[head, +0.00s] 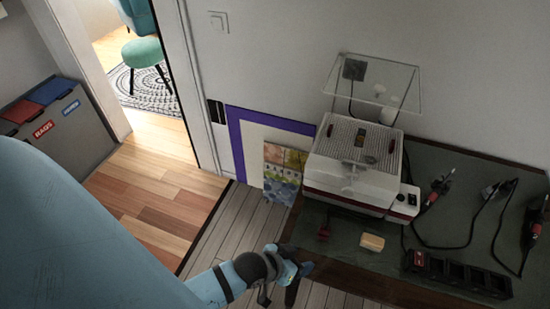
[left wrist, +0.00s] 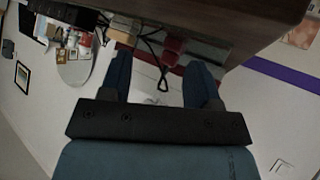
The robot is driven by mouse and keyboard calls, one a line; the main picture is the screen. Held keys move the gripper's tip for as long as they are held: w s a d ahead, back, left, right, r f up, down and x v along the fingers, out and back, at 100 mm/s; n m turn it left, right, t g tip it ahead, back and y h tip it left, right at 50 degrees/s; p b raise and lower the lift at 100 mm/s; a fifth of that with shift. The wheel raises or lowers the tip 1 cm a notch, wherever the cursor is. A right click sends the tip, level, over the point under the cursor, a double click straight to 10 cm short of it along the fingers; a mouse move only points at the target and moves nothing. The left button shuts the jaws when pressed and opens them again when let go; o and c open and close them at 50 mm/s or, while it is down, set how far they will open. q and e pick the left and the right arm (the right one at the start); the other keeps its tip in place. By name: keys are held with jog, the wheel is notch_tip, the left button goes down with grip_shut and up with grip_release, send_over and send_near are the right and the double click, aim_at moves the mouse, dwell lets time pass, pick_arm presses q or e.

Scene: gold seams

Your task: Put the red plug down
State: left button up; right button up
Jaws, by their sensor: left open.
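A small red plug (head: 323,232) lies on the dark green table top (head: 345,222), near its front left corner, in front of the white machine. My left gripper (head: 301,268) is at the front edge of the table, below and left of the red plug and apart from it in the head view. In the left wrist view its two blue fingers (left wrist: 160,75) are spread, with nothing held between them. A red patch (left wrist: 173,47) shows past the fingertips; I cannot tell whether it is the plug. My right gripper is not in view.
The white machine (head: 353,150) stands at the table's back left. A wooden block (head: 372,242) lies right of the red plug. A black power strip (head: 457,272) and several corded plugs lie further right. Leaning panels (head: 281,170) stand left of the table.

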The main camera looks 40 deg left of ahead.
pick_arm(q)
jog(key=s+a+m+t+y, duration=0.1)
jog(key=s+a, duration=0.3)
jog(key=shift+s+f+t, duration=0.25)
jog(key=shift+f+t, duration=0.05)
jog(key=shift+f, duration=0.1)
notch_tip(320, 180, up, 8)
jog(key=p, duration=0.8)
jog(key=shift+a+r+y+p, duration=0.15)
jog(key=shift+a+y+p, duration=0.05)
jog(key=shift+y+p, duration=0.15)
jog(key=shift+r, duration=0.1)
